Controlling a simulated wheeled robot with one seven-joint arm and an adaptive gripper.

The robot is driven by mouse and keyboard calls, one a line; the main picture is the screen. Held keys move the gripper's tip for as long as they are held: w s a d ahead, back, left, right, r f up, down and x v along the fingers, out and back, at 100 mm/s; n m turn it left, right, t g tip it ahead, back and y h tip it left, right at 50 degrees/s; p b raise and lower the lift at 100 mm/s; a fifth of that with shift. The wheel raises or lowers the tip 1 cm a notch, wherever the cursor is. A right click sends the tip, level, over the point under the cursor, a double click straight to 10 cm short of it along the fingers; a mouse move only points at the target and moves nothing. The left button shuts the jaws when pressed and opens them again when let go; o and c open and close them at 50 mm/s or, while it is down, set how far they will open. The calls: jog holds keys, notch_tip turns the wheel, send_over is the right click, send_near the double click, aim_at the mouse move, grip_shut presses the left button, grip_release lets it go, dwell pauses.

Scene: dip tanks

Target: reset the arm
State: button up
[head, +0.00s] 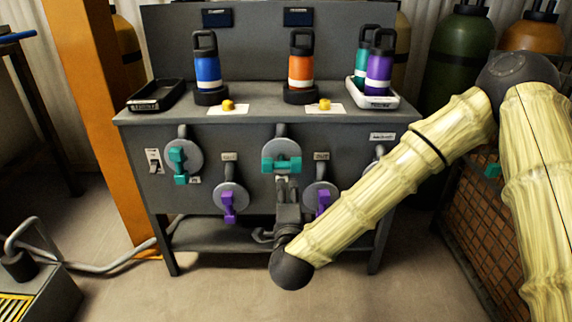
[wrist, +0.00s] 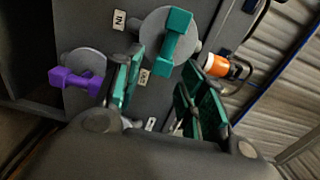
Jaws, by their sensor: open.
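My gripper (head: 285,185) is in front of the grey station, just below the middle teal valve handle (head: 281,165), which lies crosswise. In the wrist view my gripper (wrist: 163,88) has its two teal-padded fingers spread, with nothing held between them. A teal handle (wrist: 174,42) on a round grey disc shows just beyond the fingers, apparently apart from them. A purple handle (wrist: 76,80) is at the left there. My arm comes down from the right in the head view and hides part of the station's right front.
The grey station (head: 250,103) carries a blue bottle (head: 207,65), an orange bottle (head: 301,65), a black tray (head: 157,95) and a white tray (head: 394,101) with teal and purple bottles. Other handles jut from its front. An orange post (head: 95,120) stands left; a crate (head: 480,215) stands right.

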jog(key=s+d+f+n+g+y, duration=0.15)
jog(key=s+f+n+g, duration=0.45)
jog(key=f, duration=0.8)
jog(key=s+d+f+n+g+y, duration=0.1)
jog(key=s+d+f+n+g, duration=0.2)
jog(key=s+f, duration=0.75)
jog(key=s+d+f+n+g+h, duration=0.1)
jog(key=s+d+f+n+g, duration=0.3)
jog(key=s+d+f, duration=0.6)
jog(key=s+d+f+n+g+h, duration=0.2)
jog(key=s+d+f+n+g, duration=0.3)
jog(key=s+f, duration=0.5)
notch_tip(320, 180, up, 34)
jog(key=s+d+p, duration=0.1)
jog(key=s+p, duration=0.1)
jog(key=p, duration=2.9)
jog(key=shift+s+d+f+m+p, duration=0.15)
jog(key=shift+s+d+m+p, duration=0.15)
jog(key=shift+s+d, duration=0.1)
jog(key=shift+s+a, duration=0.1)
jog(key=shift+c, duration=0.2)
